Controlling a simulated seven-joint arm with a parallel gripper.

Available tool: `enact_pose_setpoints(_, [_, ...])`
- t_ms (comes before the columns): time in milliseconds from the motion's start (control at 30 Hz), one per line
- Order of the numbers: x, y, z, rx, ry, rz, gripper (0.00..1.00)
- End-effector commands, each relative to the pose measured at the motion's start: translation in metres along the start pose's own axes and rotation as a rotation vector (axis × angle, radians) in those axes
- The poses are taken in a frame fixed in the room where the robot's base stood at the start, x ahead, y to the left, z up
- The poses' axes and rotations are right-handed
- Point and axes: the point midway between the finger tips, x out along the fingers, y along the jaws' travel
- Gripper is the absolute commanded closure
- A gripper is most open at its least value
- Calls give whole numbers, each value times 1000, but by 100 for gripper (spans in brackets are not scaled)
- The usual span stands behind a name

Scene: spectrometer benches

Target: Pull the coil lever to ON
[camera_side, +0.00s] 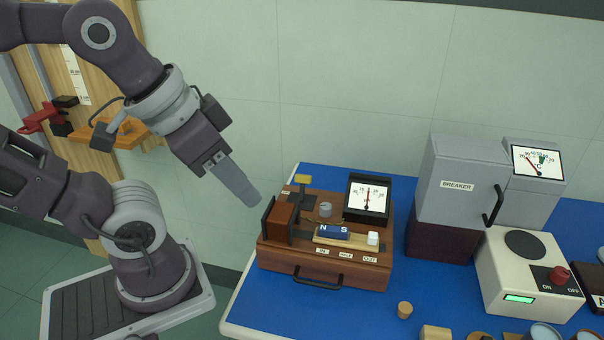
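A wooden box instrument (320,271) stands on the blue bench top. A small lever with a yellow top (303,179) rises from a dark mount at its back left; it looks like the coil lever, but its label is too small to read. A brown coil-like block (282,221) between dark plates sits in front of the lever. My gripper (255,200) points down and right, in the air left of the lever and apart from it. Its fingers overlap from this side, so their gap is hidden. Nothing shows in them.
On the box are a dial meter (367,200), an N-S magnet (333,232) on a slide marked IN, HALF and OUT, and a front handle (317,283). A grey BREAKER cabinet (458,170) and a white ON/OFF unit (515,301) stand right. A cork (404,310) lies in front.

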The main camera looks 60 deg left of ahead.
Motion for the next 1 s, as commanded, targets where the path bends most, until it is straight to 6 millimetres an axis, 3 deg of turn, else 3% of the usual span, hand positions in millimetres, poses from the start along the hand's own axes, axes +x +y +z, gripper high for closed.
enact_pose_setpoints(33, [0, 0, -2, -3, -2, -1, 77])
enact_pose_setpoints(133, [-1, -5, -20, -45, -34, -7, 97])
enact_pose_setpoints(267, [6, -25, -75, -179, -130, -30, 100])
enact_pose_setpoints(400, [37, -67, -138, -358, -250, -63, 100])
enact_pose_setpoints(533, [83, -120, -179, -517, -358, -97, 100])
enact_pose_setpoints(700, [147, -186, -197, -683, -473, -138, 100])
enact_pose_setpoints(800, [174, -211, -196, -742, -516, -152, 100])
enact_pose_setpoints(1000, [193, -228, -194, -782, -545, -162, 100])
